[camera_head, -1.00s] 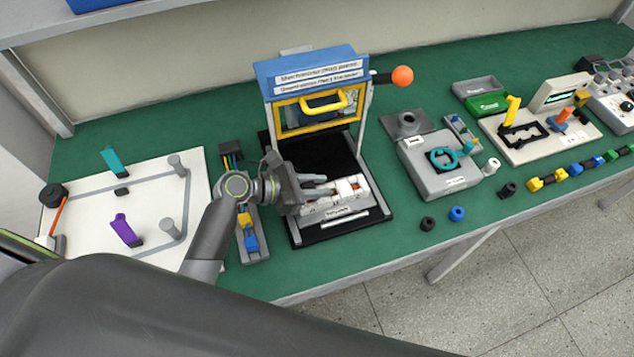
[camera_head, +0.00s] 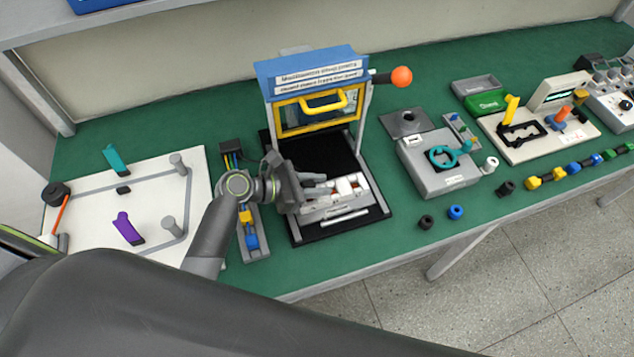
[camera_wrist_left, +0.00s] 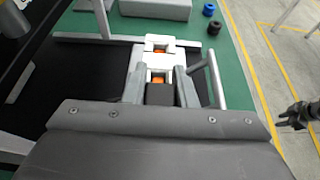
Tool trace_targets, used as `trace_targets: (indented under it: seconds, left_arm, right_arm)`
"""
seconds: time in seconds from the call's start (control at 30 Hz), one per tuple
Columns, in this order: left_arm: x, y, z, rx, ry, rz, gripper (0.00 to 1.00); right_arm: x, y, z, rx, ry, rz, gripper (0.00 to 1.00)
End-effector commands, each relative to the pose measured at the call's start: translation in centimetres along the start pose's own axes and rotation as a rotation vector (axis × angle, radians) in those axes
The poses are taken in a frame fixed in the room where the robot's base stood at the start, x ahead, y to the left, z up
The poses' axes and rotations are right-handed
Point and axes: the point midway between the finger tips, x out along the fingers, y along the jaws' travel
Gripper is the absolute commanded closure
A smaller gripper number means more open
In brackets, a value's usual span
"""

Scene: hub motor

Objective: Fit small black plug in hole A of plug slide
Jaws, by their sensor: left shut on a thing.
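The white plug slide (camera_head: 346,186) with orange-lit openings lies in the grey holder on the black base of the blue-topped fixture. It also shows in the left wrist view (camera_wrist_left: 158,40). My left gripper (camera_head: 326,184) reaches over the slide from the left. In the left wrist view its two grey fingers (camera_wrist_left: 160,88) are shut on a small black plug (camera_wrist_left: 160,96), at the near end of the slide. An orange opening (camera_wrist_left: 158,77) shows just beyond the plug. The plug's lower end is hidden, so I cannot tell whether it sits in a hole. My right gripper (camera_wrist_left: 296,116) seems to show at the right, over the floor.
The fixture's yellow-framed door (camera_head: 320,112) stands raised behind my left gripper. A tray with blue and yellow pieces (camera_head: 253,258) is left of the base. A black ring (camera_head: 426,222) and a blue ring (camera_head: 456,212) lie to the right, near the table's front edge.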

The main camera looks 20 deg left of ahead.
Motion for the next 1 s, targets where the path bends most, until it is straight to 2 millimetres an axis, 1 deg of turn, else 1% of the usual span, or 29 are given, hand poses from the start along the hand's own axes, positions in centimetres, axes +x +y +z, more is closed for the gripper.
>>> trace_targets:
  seconds: [0.9,0.93,1.0]
  left_arm:
    - [0.7,0.0,-1.7,-0.001,-0.001,0.0,0.97]
    - [0.7,0.0,-1.7,-0.001,-0.001,0.0,0.74]
    - [0.7,0.0,-1.6,-0.001,-0.001,0.0,0.65]
  right_arm:
    - [0.9,0.1,0.1,-0.001,0.0,0.002,0.64]
    - [0.9,0.1,0.1,-0.001,0.0,0.002,0.64]
    - [0.8,0.1,0.1,-0.001,0.0,0.002,0.64]
